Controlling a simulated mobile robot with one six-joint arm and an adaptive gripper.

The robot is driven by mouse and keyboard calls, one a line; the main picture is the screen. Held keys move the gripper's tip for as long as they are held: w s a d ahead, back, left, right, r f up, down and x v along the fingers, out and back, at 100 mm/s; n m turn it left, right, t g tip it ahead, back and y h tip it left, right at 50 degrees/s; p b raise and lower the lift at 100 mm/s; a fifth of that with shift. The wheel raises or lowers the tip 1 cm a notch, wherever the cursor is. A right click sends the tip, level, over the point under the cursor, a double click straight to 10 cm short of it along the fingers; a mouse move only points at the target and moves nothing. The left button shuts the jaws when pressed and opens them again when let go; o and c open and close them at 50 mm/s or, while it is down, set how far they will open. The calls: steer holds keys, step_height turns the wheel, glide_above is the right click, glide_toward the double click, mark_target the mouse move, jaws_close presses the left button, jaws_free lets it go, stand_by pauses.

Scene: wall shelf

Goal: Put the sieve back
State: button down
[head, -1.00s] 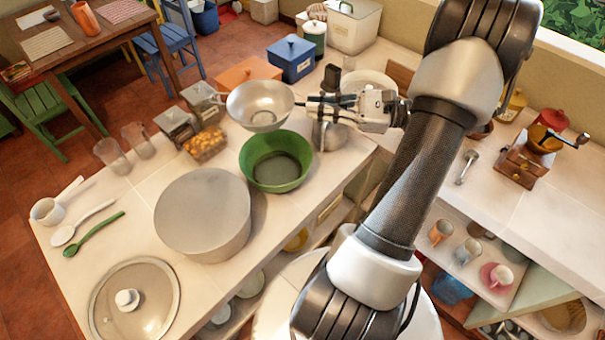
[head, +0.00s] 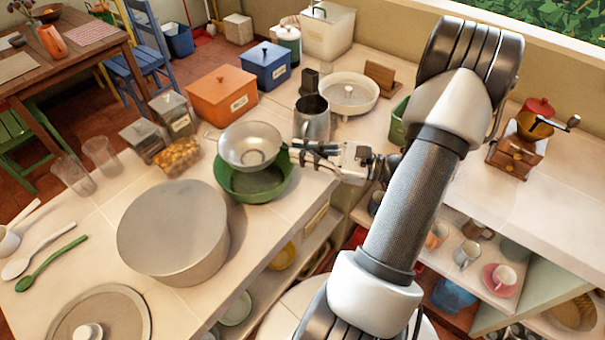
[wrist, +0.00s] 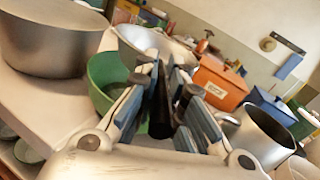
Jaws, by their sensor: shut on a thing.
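The sieve (head: 249,142) is a round metal strainer. My gripper (head: 306,150) is shut on its right side, at the handle, and holds it over the green bowl (head: 262,186), covering the bowl's far part. Whether the sieve touches the bowl's rim I cannot tell. In the wrist view, the sieve (wrist: 140,38) shows beyond my fingers (wrist: 165,80), with the green bowl (wrist: 103,82) to the left.
A big grey pot (head: 172,228) stands left of the bowl, and a metal jug (head: 312,118) stands close behind my gripper. Glass jars (head: 172,115), an orange box (head: 222,95) and a white dish (head: 349,92) stand farther back. The counter's front edge lies below the gripper.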

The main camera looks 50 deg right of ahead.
steer(key=shift+f+b, duration=0.9)
steer(key=shift+f, duration=1.85)
steer(key=shift+f, duration=0.25)
steer(key=c, duration=1.7)
jaws_free()
steer(key=p+v, duration=0.2)
steer(key=v, duration=1)
steer(key=shift+r, duration=0.2)
